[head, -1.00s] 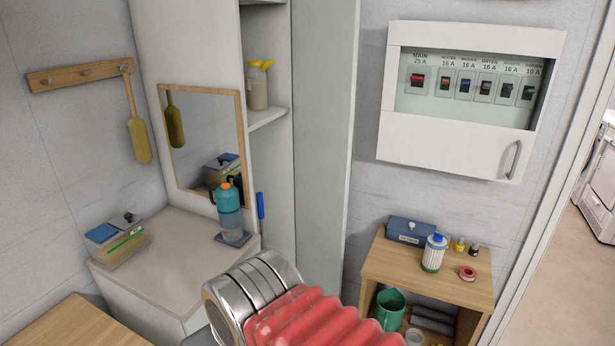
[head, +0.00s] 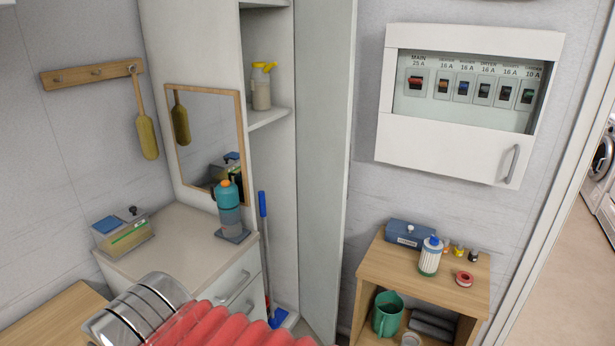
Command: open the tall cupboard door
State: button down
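The tall cupboard (head: 273,170) stands in the middle of the head view, with its inside showing. Its tall pale door (head: 325,170) stands open at the right side of the opening, swung out from the shelves. I cannot make out a handle on it. My arm, with silver rings and a red ribbed sleeve, crosses the bottom of the view at lower left. My gripper is not in view, so its fingers and anything in them are hidden.
The cupboard holds yellow-topped bottles (head: 261,86) on a shelf (head: 268,118) and a blue-handled mop (head: 263,230). A low cabinet (head: 185,236) with a teal bottle (head: 229,208) stands left. A wooden shelf unit (head: 455,293) stands right, below a breaker box (head: 450,148).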

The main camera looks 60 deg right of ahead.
aim_at(325, 29)
jog(key=u, duration=1.3)
jog(key=k, duration=0.8)
jog(key=z, duration=1.1)
jog(key=i, duration=1)
jog(key=z, duration=0.05)
